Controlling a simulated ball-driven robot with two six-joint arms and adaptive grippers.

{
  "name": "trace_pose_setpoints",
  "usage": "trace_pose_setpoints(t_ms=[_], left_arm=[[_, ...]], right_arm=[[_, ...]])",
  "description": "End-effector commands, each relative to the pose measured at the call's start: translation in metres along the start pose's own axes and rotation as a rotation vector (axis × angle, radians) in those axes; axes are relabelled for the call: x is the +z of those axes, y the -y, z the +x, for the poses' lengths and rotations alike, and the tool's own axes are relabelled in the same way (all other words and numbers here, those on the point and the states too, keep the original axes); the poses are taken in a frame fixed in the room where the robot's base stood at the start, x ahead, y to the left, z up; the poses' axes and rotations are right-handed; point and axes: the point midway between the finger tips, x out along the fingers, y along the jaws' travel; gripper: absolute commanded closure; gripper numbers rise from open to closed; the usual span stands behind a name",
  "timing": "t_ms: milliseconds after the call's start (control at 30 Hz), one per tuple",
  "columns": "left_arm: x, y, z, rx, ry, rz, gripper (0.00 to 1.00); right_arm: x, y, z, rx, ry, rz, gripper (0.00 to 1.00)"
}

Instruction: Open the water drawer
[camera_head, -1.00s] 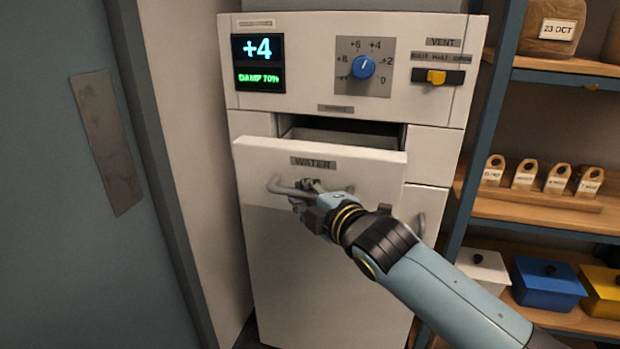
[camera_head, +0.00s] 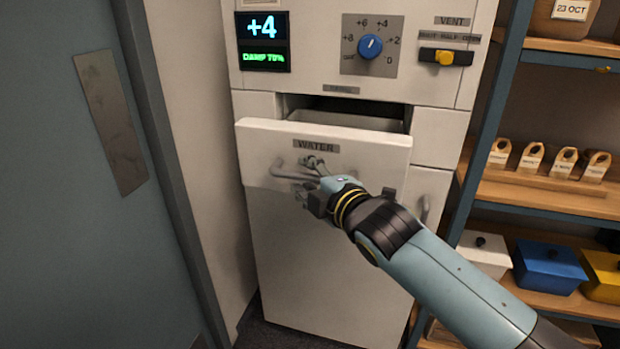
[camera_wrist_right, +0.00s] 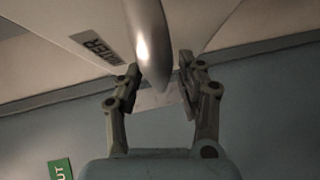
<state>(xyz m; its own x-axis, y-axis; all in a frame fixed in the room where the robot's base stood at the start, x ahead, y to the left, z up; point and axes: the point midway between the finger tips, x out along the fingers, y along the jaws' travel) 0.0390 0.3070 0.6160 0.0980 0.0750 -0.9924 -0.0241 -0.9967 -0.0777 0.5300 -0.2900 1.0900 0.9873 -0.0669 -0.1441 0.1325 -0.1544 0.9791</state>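The water drawer (camera_head: 375,152), with a cream front and a WATER label, is pulled partly out of the cream cabinet. A dark gap and part of its inside show above the front. Its grey bar handle (camera_head: 285,176) is partly hidden by my right gripper (camera_head: 311,178). In the right wrist view the handle (camera_wrist_right: 148,45) passes between the two fingers of my right gripper (camera_wrist_right: 162,88). The fingers stand apart, with a gap on the right finger's side; contact with the left finger is unclear. My left gripper is not in view.
The cabinet panel (camera_head: 415,55) above has a display, a blue knob (camera_head: 370,46) and a yellow vent slider (camera_head: 444,57). Shelves with tagged bags and lidded boxes (camera_head: 548,267) stand close at right. A grey-blue door or wall panel (camera_head: 50,220) is at left.

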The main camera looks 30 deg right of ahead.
Motion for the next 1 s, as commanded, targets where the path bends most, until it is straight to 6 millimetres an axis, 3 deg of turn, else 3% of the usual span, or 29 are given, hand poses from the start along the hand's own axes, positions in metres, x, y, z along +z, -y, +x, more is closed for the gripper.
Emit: trace_pose_setpoints(t_ms=[167,600,767,1000], left_arm=[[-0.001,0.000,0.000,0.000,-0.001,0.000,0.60],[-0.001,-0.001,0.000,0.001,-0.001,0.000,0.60],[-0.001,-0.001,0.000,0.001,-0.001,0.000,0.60],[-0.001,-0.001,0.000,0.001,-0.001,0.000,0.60]], right_arm=[[0.000,0.002,-0.017,-0.002,0.000,-0.001,0.62],[0.000,0.001,-0.106,-0.002,0.000,-0.002,0.62],[0.000,0.000,-0.118,0.000,0.000,0.000,0.62],[0.000,0.000,-0.120,0.001,0.000,0.000,0.62]])
